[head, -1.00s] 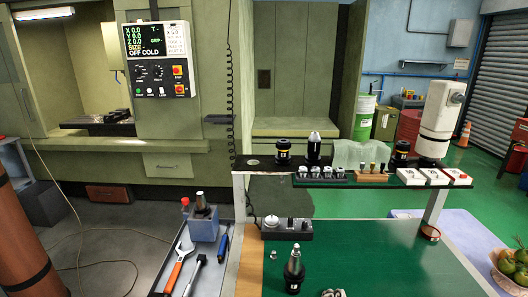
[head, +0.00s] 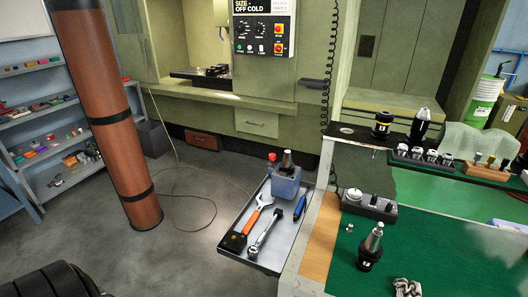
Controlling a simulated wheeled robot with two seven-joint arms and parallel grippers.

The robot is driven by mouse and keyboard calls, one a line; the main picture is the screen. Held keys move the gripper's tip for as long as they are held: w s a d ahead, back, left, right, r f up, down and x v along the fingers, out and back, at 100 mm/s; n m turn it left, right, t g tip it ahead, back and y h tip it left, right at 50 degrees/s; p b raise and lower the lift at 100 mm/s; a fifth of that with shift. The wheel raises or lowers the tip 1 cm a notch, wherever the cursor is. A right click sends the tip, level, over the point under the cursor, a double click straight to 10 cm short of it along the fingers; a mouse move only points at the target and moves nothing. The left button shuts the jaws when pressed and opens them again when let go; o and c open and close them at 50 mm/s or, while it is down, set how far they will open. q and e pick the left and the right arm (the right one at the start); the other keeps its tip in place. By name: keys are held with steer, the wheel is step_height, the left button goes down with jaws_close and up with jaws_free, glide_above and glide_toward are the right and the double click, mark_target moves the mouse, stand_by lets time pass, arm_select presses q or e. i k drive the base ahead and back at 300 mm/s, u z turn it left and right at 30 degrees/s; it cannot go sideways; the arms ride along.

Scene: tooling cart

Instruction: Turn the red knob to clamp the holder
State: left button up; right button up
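The red knob (head: 272,156) sticks up at the back left of a blue-grey clamping block (head: 287,187). The block stands at the back of a grey tray on the cart's left side. A tool holder (head: 287,160) with a dark body and metal tip stands upright in the top of the block. How tightly it sits cannot be seen. Neither of my grippers shows in the head view.
On the tray (head: 252,260) lie an orange-handled tool (head: 249,222), a metal wrench (head: 263,233) and a blue-handled tool (head: 300,207). Another holder (head: 371,248) stands on the green mat (head: 439,262).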

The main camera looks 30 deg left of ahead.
mark_target(272, 156)
steer(key=u, duration=1.55)
steer(key=k, duration=0.65)
steer(key=z, duration=0.4)
steer(key=i, duration=1)
steer(key=z, duration=0.95)
